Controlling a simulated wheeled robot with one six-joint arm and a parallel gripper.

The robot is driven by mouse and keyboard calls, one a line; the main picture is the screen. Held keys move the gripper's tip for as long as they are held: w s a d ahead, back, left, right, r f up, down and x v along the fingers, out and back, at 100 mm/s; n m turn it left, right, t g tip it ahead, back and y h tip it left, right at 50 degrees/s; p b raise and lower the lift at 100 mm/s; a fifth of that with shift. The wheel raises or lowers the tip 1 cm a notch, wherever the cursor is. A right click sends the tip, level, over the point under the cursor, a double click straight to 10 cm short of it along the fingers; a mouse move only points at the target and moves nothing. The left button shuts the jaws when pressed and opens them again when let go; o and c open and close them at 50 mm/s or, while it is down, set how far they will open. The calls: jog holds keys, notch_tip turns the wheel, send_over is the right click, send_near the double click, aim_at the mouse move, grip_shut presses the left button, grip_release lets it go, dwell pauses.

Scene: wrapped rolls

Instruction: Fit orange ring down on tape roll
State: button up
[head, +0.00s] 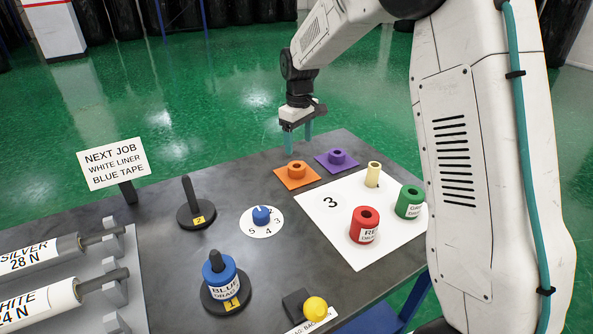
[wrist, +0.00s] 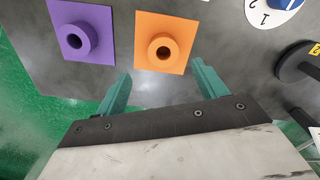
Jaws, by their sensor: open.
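The orange ring (head: 296,169) sits on a flat orange square at the table's far edge; it also shows in the wrist view (wrist: 163,47), its hole facing up. My gripper (head: 298,140) is open and empty, above and just beyond the orange square. In the wrist view my gripper's teal fingers (wrist: 161,72) are spread on either side of the ring's line, apart from it. Labelled rolls stand on the table: a red roll (head: 364,225) and a green roll (head: 409,202) on a white sheet marked 3, and a blue roll (head: 220,276) on post 1. I cannot tell which is the tape roll.
A purple ring (head: 337,158) on a purple square is right of the orange one. A narrow cream roll (head: 372,175) stands on the white sheet. An empty post 2 (head: 191,205), a numbered blue dial (head: 261,216), a yellow knob (head: 315,307) and a sign (head: 113,164) also stand there.

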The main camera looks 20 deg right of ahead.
aim_at(297, 163)
jog(key=f, duration=0.8)
jog(key=shift+a+f, duration=0.25)
jog(key=shift+a, duration=0.05)
jog(key=c, duration=1.2)
